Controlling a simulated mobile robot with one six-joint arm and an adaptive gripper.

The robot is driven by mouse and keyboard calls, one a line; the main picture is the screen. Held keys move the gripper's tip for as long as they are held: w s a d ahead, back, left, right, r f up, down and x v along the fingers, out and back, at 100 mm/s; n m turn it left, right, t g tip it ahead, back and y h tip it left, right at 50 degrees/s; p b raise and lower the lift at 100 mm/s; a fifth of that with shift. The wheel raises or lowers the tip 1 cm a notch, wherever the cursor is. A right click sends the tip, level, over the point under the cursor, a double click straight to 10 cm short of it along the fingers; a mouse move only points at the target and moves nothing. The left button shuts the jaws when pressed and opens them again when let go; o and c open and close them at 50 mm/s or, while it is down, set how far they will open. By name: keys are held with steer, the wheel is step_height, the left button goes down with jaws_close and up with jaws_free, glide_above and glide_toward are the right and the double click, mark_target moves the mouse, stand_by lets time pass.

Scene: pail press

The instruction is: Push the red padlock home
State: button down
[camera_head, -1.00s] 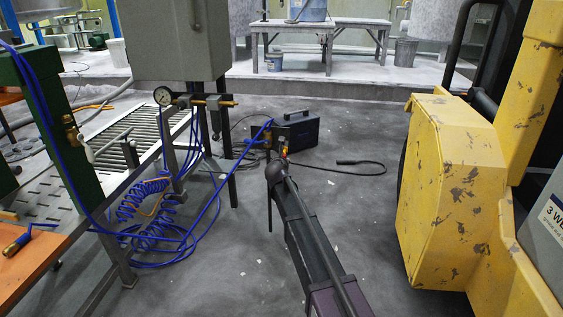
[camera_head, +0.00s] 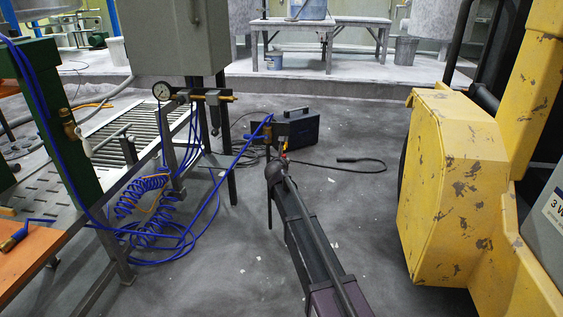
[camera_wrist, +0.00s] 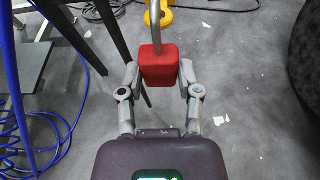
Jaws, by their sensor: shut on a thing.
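The red padlock (camera_wrist: 158,66) is between the fingertips of my gripper (camera_wrist: 160,74) in the wrist view. My gripper is shut on its red body, one finger on each side. Its grey shackle (camera_wrist: 156,28) points away from my gripper, and its far end is cut off by the top edge. A yellow part (camera_wrist: 166,17) lies behind the shackle; I cannot tell whether they touch. In the head view the padlock is only a tiny red spot (camera_head: 283,151) at the end of my arm, beside a valve with a blue handle (camera_head: 262,127).
Dark stand legs (camera_wrist: 103,30) and coiled blue hoses (camera_wrist: 28,135) are close on the left in the wrist view. A black case (camera_head: 300,128) stands on the floor beyond my gripper. A worn yellow machine (camera_head: 450,190) fills the right side. Floor between is mostly clear.

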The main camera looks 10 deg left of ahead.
steer(key=shift+f+b, duration=0.6)
steer(key=shift+f, duration=0.1)
steer(key=shift+c, duration=1)
jaws_free()
steer(key=shift+c, duration=0.5)
steer(key=shift+s, duration=0.1)
steer(key=s, duration=0.8)
steer(key=shift+s, duration=0.4)
